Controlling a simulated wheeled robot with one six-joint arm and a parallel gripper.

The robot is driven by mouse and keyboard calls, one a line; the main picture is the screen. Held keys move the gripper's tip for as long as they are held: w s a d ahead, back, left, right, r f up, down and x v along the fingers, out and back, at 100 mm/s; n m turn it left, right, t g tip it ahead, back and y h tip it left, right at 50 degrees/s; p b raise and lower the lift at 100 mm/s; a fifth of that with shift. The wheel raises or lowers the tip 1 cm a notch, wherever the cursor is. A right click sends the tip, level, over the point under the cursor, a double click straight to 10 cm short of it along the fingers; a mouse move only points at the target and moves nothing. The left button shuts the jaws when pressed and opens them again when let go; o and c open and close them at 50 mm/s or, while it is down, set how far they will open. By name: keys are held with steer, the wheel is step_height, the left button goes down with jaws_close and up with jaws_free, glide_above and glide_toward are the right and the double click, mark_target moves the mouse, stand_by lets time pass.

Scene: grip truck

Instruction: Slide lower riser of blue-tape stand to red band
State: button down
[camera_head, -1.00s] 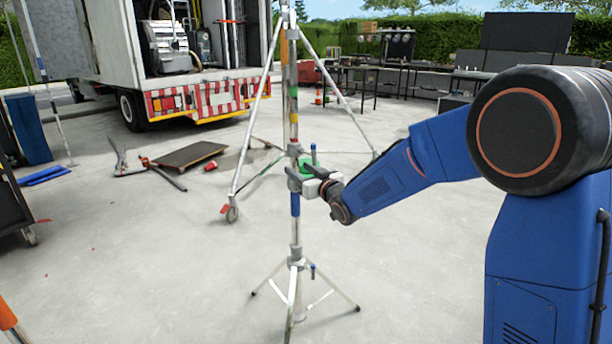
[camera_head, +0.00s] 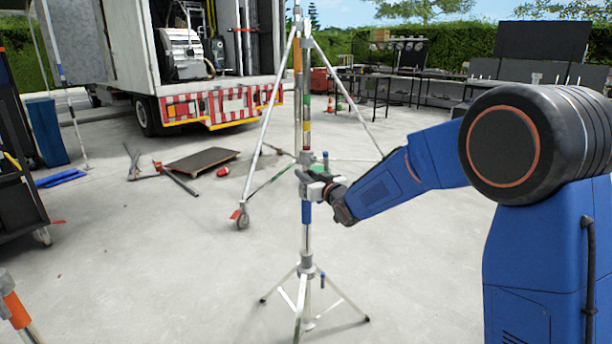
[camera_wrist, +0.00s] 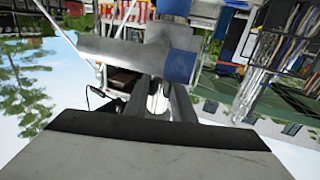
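The blue-tape stand (camera_head: 308,240) stands upright on splayed legs in the middle of the head view. Its blue tape (camera_head: 307,212) sits on the pole just below a grey collar. My gripper (camera_head: 313,188) is at the collar just above the blue tape, from the right. In the wrist view, a grey tube with a blue part (camera_wrist: 182,66) lies across the fingertips. The fingers have a gap between them, and their contact with the riser is unclear.
A taller wheeled stand (camera_head: 262,135) is close behind and overlaps the pole line. A truck (camera_head: 205,108) is at the back left. A dark board (camera_head: 203,160) and poles lie on the floor. A dark cart (camera_head: 18,185) is at the left edge.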

mark_target(309, 101)
steer(key=shift+r, duration=12.15)
steer(key=c, duration=1.3)
jaws_free()
steer(key=shift+f, duration=0.1)
steer(key=shift+s, duration=0.1)
